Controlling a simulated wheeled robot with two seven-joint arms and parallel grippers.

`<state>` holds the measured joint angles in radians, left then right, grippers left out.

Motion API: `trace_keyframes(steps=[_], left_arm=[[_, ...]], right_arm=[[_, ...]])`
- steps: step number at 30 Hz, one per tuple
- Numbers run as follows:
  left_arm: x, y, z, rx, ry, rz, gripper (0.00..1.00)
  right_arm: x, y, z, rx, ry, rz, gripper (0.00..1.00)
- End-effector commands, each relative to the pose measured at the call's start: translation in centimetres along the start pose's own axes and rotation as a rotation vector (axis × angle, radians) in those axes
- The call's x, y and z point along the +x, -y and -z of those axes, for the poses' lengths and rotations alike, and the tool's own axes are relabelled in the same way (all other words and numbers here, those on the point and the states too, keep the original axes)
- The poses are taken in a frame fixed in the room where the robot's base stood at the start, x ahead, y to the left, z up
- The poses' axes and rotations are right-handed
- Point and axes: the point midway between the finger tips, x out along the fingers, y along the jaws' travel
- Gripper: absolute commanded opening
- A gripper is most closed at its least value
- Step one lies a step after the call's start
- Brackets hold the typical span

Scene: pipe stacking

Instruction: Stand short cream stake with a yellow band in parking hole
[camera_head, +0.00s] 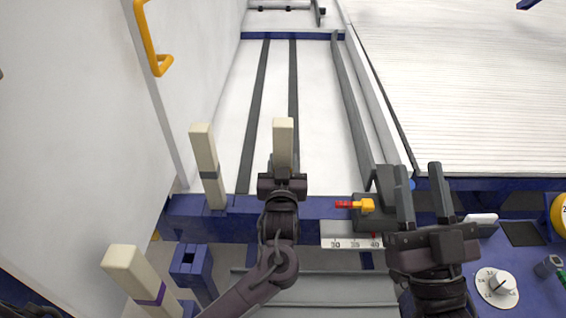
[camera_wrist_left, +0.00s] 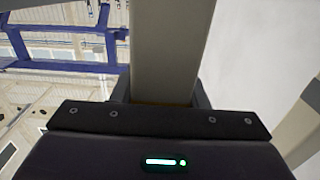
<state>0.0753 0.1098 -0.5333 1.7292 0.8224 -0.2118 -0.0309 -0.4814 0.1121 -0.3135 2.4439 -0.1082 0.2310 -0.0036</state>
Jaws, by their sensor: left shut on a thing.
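My left gripper (camera_head: 283,172) is shut on a cream stake (camera_head: 283,138) that stands up out of its jaws above the blue rail. In the left wrist view the stake (camera_wrist_left: 165,50) fills the middle between the fingers, with a thin yellowish strip low on it; the rest of any band is hidden. An empty square blue socket (camera_head: 188,262), perhaps the parking hole, lies at the lower left, apart from the held stake. My right gripper (camera_head: 421,192) is open and empty, its two fingers apart at the right.
A cream stake with a grey band (camera_head: 207,165) stands at the blue rail (camera_head: 240,215), left of my left gripper. A cream stake with a purple band (camera_head: 140,272) stands beside the empty socket. A white ruler (camera_head: 350,242) and red-yellow piece (camera_head: 355,205) lie between my grippers.

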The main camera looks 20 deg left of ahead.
Motion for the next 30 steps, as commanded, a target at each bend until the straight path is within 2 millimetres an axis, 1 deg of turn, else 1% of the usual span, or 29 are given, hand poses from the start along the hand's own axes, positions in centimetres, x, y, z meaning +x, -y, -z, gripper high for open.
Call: trace_keyframes(steps=[14,30], left_arm=[[0.0,0.0,0.7,-0.001,-0.002,0.000,0.07],[0.0,0.0,1.3,-0.001,-0.002,0.000,0.07]], right_arm=[[-0.9,0.1,-3.9,0.008,0.193,-0.002,0.36],[-2.8,0.3,-8.1,0.018,0.407,-0.003,0.36]])
